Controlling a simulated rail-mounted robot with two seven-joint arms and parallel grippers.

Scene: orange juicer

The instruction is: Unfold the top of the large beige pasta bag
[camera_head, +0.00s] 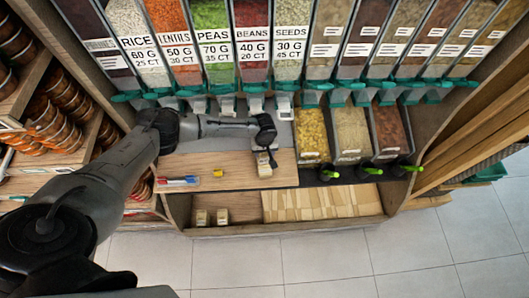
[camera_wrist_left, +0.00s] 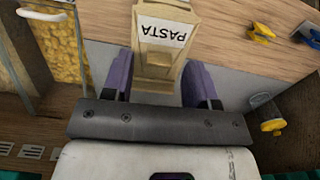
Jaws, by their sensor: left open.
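The beige pasta bag (camera_wrist_left: 165,33) stands on the wooden counter, its PASTA label upside down in the left wrist view. It also shows small in the head view (camera_head: 264,170), just below my left gripper (camera_head: 266,146). My left gripper (camera_wrist_left: 160,74) is open in the wrist view. Its two purple fingers lie either side of the bag's top end, with gaps seen beside it. The folded part of the top (camera_wrist_left: 155,84) shows between the fingers; its far end is partly hidden by the gripper's dark body. My right gripper is not in view.
Bins with yellow (camera_head: 312,130), tan and reddish contents stand right of the bag. A yellow item (camera_head: 218,173) and pens (camera_head: 178,181) lie left on the counter (camera_head: 235,178). Small bags (camera_head: 202,217) and flat paper bags (camera_head: 322,204) lie on the shelf below. Dispensers rise behind.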

